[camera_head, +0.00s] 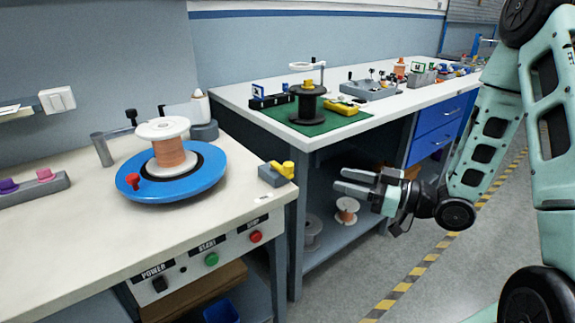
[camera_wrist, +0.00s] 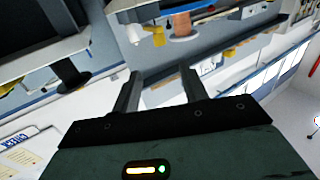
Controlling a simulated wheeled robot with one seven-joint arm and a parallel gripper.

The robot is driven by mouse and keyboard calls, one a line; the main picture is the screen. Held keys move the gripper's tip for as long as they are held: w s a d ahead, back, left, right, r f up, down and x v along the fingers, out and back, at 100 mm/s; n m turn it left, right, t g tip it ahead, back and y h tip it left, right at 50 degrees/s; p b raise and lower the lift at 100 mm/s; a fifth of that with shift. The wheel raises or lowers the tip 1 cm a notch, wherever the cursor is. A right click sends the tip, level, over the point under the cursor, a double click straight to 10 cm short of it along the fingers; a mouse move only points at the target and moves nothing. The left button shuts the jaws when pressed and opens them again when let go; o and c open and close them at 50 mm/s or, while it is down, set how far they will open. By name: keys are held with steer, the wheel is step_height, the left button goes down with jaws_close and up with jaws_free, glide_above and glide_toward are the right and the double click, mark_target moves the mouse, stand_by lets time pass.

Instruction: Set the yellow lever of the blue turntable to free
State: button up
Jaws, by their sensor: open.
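The blue turntable (camera_head: 205,180) sits on the left bench in the head view and carries a white-flanged spool (camera_head: 164,130) with a copper-coloured winding. The yellow lever (camera_head: 284,169) stands on a grey block (camera_head: 271,176) at the bench's right corner, to the right of the turntable. My gripper (camera_head: 340,181) is open and empty, out over the gap to the right of that corner, apart from the lever. In the wrist view the two dark fingers (camera_wrist: 160,78) are spread with nothing between them. A yellow part (camera_wrist: 223,55) there may be the lever.
A red knob (camera_head: 133,181) stands at the turntable's edge. Power, start and stop buttons (camera_head: 211,259) line the bench front. A second bench (camera_head: 235,98) holds a green mat (camera_head: 310,127) with a black spool (camera_head: 307,103). Spools lie on its lower shelf. Open floor (camera_head: 420,265) lies to the right.

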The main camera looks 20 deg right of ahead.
mark_target(288, 163)
steer(key=p+x, duration=0.1)
steer(key=x, duration=1.4)
jaws_close()
